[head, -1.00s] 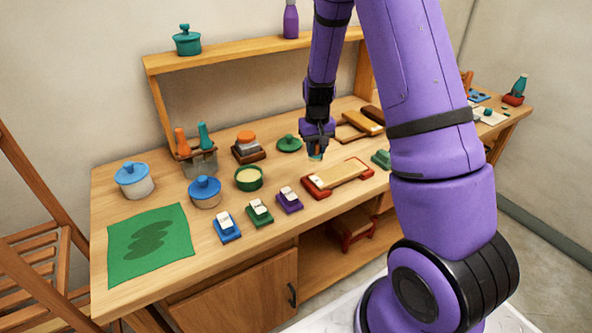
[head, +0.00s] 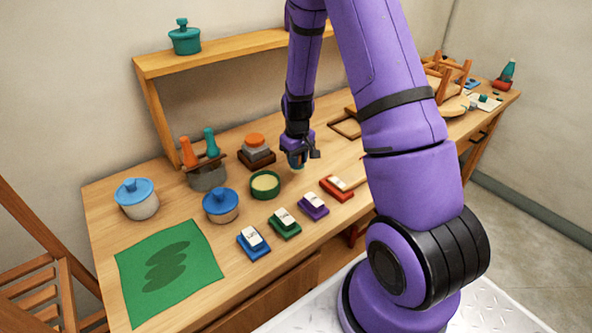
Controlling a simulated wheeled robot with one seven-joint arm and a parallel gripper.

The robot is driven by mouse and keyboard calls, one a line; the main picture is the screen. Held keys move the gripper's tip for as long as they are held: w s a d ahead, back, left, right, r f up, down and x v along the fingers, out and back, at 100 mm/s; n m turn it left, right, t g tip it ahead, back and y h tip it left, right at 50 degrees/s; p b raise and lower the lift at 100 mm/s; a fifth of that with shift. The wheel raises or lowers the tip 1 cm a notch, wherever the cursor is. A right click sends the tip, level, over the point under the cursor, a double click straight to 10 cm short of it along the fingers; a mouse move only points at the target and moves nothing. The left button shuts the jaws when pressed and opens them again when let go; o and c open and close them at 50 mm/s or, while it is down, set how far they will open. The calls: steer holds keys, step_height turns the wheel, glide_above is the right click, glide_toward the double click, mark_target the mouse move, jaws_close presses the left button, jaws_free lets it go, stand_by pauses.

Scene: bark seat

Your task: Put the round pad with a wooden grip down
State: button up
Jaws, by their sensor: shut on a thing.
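My gripper (head: 298,153) hangs over the middle of the bench, behind and right of the green bowl. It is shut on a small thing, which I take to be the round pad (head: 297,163). Only a little of the pad shows below the fingers, bluish and brownish in colour. Its wooden grip is mostly hidden by the fingers. The pad is close to the bench top (head: 230,240); I cannot tell whether it touches.
Blue (head: 254,243), green (head: 284,223), purple (head: 313,206) and red (head: 337,188) blocks line the front. A green sheet (head: 200,278) lies at left. Stacked pieces (head: 257,151) stand behind.

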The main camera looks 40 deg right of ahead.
steer(key=shift+f, duration=2.2)
steer(key=o, duration=1)
steer(key=shift+f, duration=0.1)
steer(key=shift+c, duration=0.2)
